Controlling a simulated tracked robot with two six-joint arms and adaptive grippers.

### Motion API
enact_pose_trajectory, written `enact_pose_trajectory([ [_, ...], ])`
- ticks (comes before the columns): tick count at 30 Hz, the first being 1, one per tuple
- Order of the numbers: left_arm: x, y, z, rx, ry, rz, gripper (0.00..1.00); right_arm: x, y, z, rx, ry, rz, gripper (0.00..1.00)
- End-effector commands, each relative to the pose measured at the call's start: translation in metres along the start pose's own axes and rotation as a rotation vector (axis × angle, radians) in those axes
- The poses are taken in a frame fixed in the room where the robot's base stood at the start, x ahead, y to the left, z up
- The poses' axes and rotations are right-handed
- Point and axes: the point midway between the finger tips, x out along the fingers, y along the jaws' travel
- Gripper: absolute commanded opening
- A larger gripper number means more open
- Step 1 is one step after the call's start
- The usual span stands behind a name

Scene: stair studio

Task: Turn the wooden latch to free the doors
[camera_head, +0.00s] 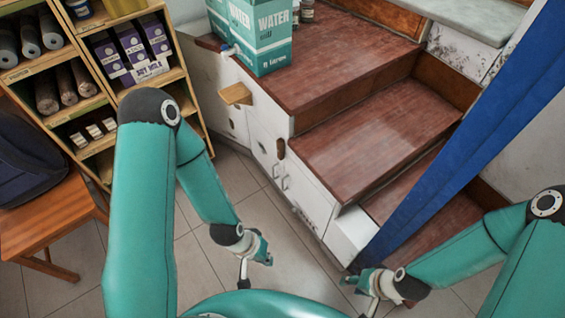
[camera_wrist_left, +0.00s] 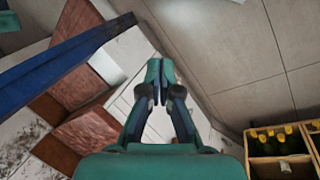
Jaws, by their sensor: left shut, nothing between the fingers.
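The wooden latch (camera_head: 235,94) is a light-brown block on the front of the white doors (camera_head: 228,103) under the stairs, near the top edge. Its exact angle across the doors is hard to tell. My left gripper (camera_head: 256,262) hangs low over the tiled floor in front of the stairs, well apart from the latch. In the left wrist view my left gripper (camera_wrist_left: 153,82) has its fingertips together with nothing between them. My right gripper (camera_head: 368,292) is low at the right, by the blue beam's foot, far from the latch; its fingers are too unclear to judge.
Dark red stair treads (camera_head: 365,143) rise beside the doors, with a teal water box (camera_head: 262,38) on top. A blue beam (camera_head: 465,135) slants at the right. A shelf unit (camera_head: 69,113) and wooden stool (camera_head: 50,222) stand left. The left wrist view shows a bottle crate (camera_wrist_left: 262,169).

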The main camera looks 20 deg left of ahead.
Motion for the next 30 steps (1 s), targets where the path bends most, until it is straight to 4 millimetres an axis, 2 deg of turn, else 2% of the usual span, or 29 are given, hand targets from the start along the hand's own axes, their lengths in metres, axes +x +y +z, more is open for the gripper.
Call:
enact_pose_trajectory([
  [2,0.007,-0.002,-0.005,0.019,0.017,0.0,0.0,0.005,0.002,0.0,0.0,0.0,0.0,0.4],
  [5,0.028,-0.004,-0.024,0.093,0.075,-0.003,0.0,0.02,0.007,0.0,0.0,0.001,0.0,0.4],
  [8,0.063,-0.011,-0.06,0.238,0.19,-0.021,0.0,0.045,0.016,-0.001,0.0,0.001,0.0,0.4],
  [11,0.105,-0.021,-0.111,0.449,0.359,-0.077,0.0,0.079,0.028,-0.001,0.0,0.0,0.0,0.4],
  [12,0.122,-0.025,-0.135,0.547,0.436,-0.116,0.0,0.094,0.034,-0.001,0.0,0.0,0.0,0.4],
  [14,0.146,-0.031,-0.171,0.702,0.556,-0.197,0.0,0.118,0.043,-0.001,0.0,0.0,0.0,0.4],
  [15,0.16,-0.035,-0.194,0.807,0.636,-0.265,0.0,0.134,0.048,-0.001,0.0,0.0,0.0,0.4],
  [18,0.186,-0.044,-0.246,1.049,0.815,-0.48,0.0,0.171,0.062,-0.001,0.0,0.0,0.0,0.4],
  [21,0.201,-0.051,-0.284,1.241,0.948,-0.735,0.0,0.204,0.073,-0.002,0.0,0.0,0.0,0.4],
  [24,0.207,-0.055,-0.309,1.373,1.025,-0.988,0.0,0.229,0.083,-0.002,0.0,0.0,0.0,0.4],
  [30,0.206,-0.059,-0.328,1.486,1.066,-1.343,0.0,0.254,0.092,-0.002,0.0,0.001,0.0,0.4],
])
